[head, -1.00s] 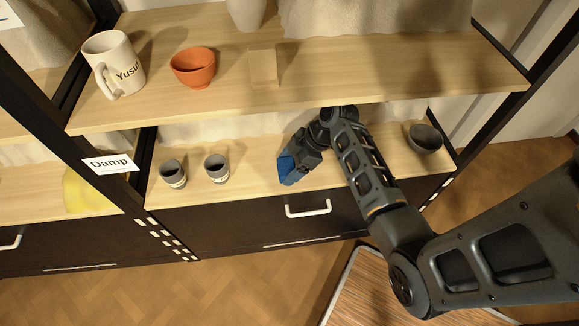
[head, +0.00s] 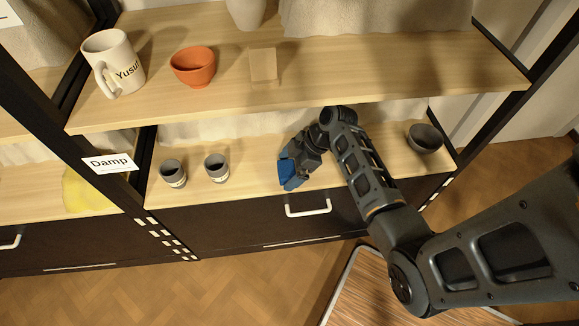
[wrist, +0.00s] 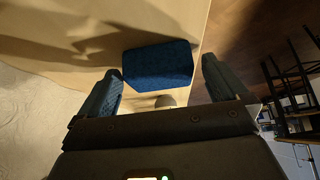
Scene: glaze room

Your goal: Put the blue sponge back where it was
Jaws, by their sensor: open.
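The blue sponge (head: 287,172) is at the front part of the lower shelf (head: 240,190), right of two grey cups. In the wrist view the sponge (wrist: 158,65) lies between the two fingers of my gripper (wrist: 162,68), with a gap on each side. My gripper (head: 293,176) is open around it, low over the shelf; it partly hides the sponge in the head view. Whether the sponge rests fully on the board is hard to tell.
Two grey cups (head: 173,173) (head: 217,168) stand left of my gripper. A dark bowl (head: 425,138) is at the right. The upper shelf overhangs my arm and holds a "Yusuf" mug (head: 114,62), the orange bowl (head: 193,67) and a pale vase (head: 246,12). A "Damp" label (head: 108,163) hangs left.

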